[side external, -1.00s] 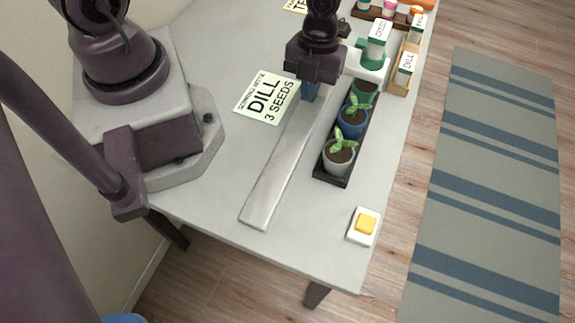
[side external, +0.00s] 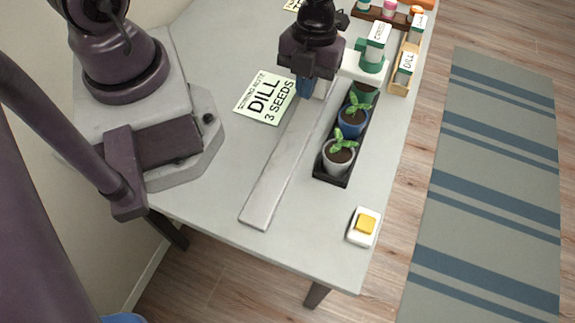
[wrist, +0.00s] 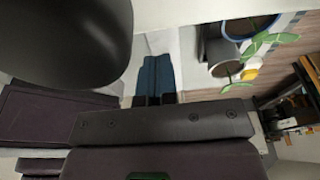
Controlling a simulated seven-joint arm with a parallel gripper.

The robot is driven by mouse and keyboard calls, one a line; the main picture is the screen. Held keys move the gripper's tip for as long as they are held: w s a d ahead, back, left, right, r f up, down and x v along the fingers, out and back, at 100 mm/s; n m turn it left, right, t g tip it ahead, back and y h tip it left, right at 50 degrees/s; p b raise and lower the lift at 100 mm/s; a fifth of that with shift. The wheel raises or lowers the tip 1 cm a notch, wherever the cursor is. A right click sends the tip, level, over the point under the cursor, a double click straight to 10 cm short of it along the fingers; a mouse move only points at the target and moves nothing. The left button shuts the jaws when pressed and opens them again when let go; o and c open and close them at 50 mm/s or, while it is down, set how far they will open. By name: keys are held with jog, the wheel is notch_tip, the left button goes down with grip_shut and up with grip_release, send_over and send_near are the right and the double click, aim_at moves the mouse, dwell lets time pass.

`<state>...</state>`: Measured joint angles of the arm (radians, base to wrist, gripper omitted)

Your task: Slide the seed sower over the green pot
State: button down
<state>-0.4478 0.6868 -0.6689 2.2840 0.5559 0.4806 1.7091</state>
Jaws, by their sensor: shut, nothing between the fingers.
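The seed sower (side external: 362,66), a white arm with a green cylinder and a CRESS label, stands at the back of the dark pot tray (side external: 333,178). Its white arm overhangs the rear part of the green pot (side external: 363,93) in the side view and partly hides it. I cannot tell whether it is centred over the pot. My gripper (side external: 305,88) is shut and empty, its blue fingertips low over the grey rail (side external: 275,175), left of the sower. The shut blue fingers also show in the wrist view (wrist: 155,80). Contact with the sower is not clear.
A blue pot (side external: 353,122) and a grey pot (side external: 338,165) with seedlings stand in the tray. A DILL 3 SEEDS card (side external: 264,97) lies left of the rail. A yellow button on a white base (side external: 364,227) is at the front right. A wooden seed rack (side external: 404,75) stands behind.

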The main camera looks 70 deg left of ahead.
notch_tip(320, 180, up, 9)
dwell(0.8)
jog(key=shift+f, duration=0.1)
jog(key=s+a+r+n+y, duration=0.1)
jog(key=s+a+r+n, duration=0.2)
jog(key=n, duration=0.7)
jog(key=a+r+n+y, duration=0.25)
jog(key=a+n, duration=0.25)
jog(key=n, duration=0.5)
jog(key=s+r+n+t+h, duration=0.1)
jog(key=s+r+n+t, duration=0.1)
jog(key=r, duration=0.4)
jog(key=s+d+r+n+t+h, duration=0.1)
jog(key=s+r+n+t, duration=0.1)
jog(key=r+n+t, duration=0.3)
jog(key=shift+s+r, duration=0.15)
jog(key=shift+r, duration=0.6)
jog(key=shift+f, duration=0.1)
